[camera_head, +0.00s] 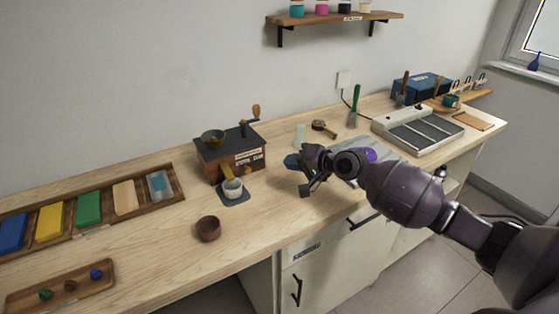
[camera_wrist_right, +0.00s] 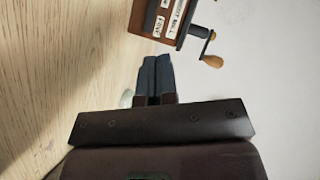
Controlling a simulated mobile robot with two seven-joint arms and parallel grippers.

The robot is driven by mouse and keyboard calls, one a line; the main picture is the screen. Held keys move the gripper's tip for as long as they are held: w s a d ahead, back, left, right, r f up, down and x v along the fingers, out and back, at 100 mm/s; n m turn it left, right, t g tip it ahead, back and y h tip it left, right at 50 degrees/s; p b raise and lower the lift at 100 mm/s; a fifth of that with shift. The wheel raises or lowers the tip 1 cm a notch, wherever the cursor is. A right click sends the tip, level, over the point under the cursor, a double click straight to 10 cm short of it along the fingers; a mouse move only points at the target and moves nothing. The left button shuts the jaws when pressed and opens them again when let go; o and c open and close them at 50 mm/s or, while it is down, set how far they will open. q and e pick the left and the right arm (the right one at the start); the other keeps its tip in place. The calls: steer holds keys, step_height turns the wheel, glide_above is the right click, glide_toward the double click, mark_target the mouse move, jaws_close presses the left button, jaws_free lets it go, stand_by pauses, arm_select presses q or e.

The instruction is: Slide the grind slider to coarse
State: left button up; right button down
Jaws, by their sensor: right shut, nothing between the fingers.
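The coffee grinder (camera_head: 230,155) is a brown wooden box with a dark top, a metal bowl and a side crank, standing on the bench left of my right gripper. It also shows at the top of the right wrist view (camera_wrist_right: 147,20), with its crank knob (camera_wrist_right: 211,61) at right. White labels are on its side, one seeming to read FINE (camera_wrist_right: 158,27). I cannot make out the slider or its setting. My right gripper (camera_head: 292,161) is shut and empty, apart from the grinder; its fingers (camera_wrist_right: 155,62) point toward the labelled side. My left gripper is not in view.
A white cup (camera_head: 233,187) stands on a dark mat before the grinder, with a brown bowl (camera_head: 208,228) nearer the edge. A tray of coloured blocks (camera_head: 178,187) lies left. Tools and a grey-white device (camera_head: 390,122) are right. The bench between gripper and grinder looks clear.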

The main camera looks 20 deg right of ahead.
steer(key=shift+v, duration=1.05)
